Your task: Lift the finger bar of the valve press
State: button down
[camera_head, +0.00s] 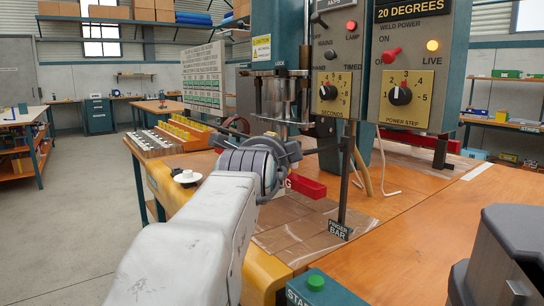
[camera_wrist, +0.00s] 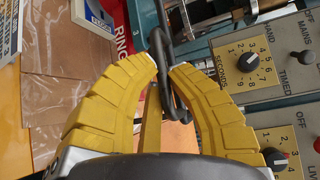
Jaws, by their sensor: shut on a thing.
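The valve press (camera_head: 283,95) stands on the orange bench, with a dark vertical rod (camera_head: 345,180) beside it. A "FINGER BAR" label (camera_head: 339,230) sits at the foot of this rod. In the wrist view, the yellow fingers of my gripper (camera_wrist: 168,64) are closed about a dark, bent metal bar (camera_wrist: 166,88), which passes between the fingertips. In the head view my wrist hides the fingers, and their contact with the bar does not show there.
A red bar (camera_head: 306,186) lies on the bench, and a green start button (camera_head: 316,283) is at the front. A tray of yellow pieces (camera_head: 185,130) is at the left.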

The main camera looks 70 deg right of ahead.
jog(key=c, duration=1.2)
grip_release()
jog(key=shift+o, duration=0.2)
jog(key=v, duration=1.2)
jog(key=shift+s, duration=0.1)
